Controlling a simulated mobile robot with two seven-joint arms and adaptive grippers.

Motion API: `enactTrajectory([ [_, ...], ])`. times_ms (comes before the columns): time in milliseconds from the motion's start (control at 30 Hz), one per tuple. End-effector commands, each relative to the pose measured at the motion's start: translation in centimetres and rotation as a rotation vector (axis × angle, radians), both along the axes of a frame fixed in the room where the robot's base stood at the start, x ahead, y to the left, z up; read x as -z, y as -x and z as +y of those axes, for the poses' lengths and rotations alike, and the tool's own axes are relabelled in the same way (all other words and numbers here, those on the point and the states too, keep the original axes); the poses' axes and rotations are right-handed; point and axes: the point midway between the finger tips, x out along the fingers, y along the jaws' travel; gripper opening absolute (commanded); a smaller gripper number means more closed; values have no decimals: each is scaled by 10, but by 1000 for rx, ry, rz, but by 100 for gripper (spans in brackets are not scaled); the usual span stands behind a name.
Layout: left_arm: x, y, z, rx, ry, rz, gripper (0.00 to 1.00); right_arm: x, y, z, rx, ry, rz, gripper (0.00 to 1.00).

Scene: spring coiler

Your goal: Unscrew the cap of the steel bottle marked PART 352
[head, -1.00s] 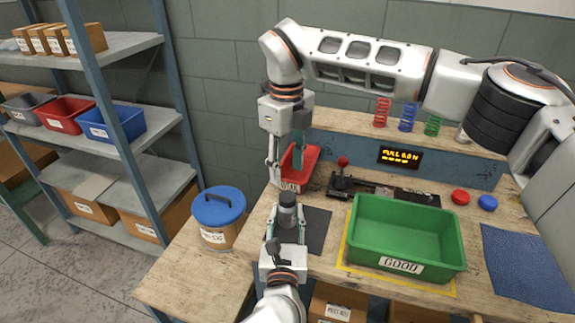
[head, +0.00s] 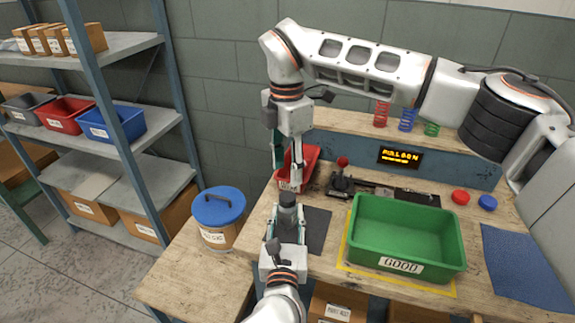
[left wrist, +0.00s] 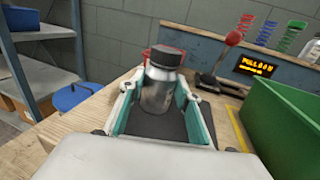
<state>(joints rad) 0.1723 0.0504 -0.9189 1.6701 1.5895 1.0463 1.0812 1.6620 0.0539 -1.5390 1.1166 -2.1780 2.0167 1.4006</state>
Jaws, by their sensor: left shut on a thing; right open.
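The steel bottle (left wrist: 157,88) stands upright with its dark cap (left wrist: 165,55) on, between the fingers of my left gripper in the left wrist view. In the head view the bottle (head: 287,217) and its cap (head: 288,198) show at the tips of my left gripper (head: 287,232), which is shut on the bottle. The PART 352 marking is not readable. My right gripper (head: 285,180) is open and empty, pointing down just above the cap, its fingers apart.
A red bin (head: 312,157) is behind my right gripper. A green GOOD bin (head: 405,235) stands to the right on a yellow outline. A red-knobbed lever (head: 342,163) stands behind it. A blue-lidded tub (head: 218,207) is at left. A dark mat (head: 318,229) lies by the bottle.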

Motion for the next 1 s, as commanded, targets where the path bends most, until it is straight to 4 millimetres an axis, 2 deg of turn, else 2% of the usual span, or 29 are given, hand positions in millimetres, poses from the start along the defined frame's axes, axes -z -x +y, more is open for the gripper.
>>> enactTrajectory([
  [400,0,0,0,0,0,1,0,0,0,-1,762,-1,-1,42],
  [600,0,0,0,0,0,1,0,0,0,-1,1070,-1,0,42],
  [800,0,0,0,0,0,1,0,0,-1,-1,1238,-1,0,42],
  [1000,0,0,0,0,0,1,0,10,0,-1,1276,1,1,42],
])
